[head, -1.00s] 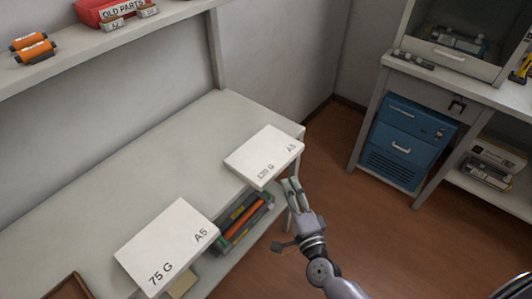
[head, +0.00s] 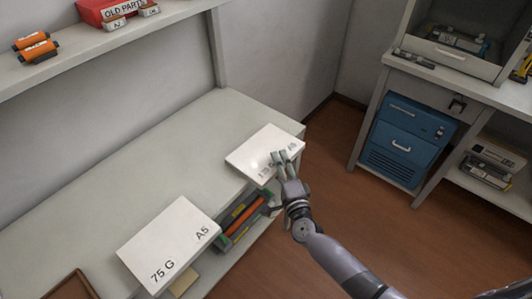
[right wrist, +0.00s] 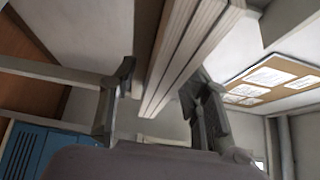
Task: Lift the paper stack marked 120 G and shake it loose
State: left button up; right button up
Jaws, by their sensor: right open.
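The white paper stack (head: 258,147) lies at the right end of the bench, its front corner over the edge. Its label is partly covered by my fingers; a "G" and "A5" were legible a moment ago, with the number small. My right gripper (head: 281,157) is at the stack's front right side. In the right wrist view the stack's layered edge (right wrist: 180,50) runs between the two spread fingers (right wrist: 158,85), with gaps beside it. Whether a finger touches it I cannot tell. My left gripper is not in view.
A second stack marked 75 G (head: 170,243) lies nearer on the bench (head: 190,140). Cartridges (head: 240,218) sit on a shelf below. A red OLD PARTS box (head: 105,12) and orange cartridges (head: 36,46) are on the upper shelf. A blue cabinet (head: 403,143) stands at right.

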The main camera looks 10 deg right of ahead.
jog(key=shift+c, duration=0.3)
grip_shut()
jog(key=shift+r, duration=0.1)
dwell(0.4)
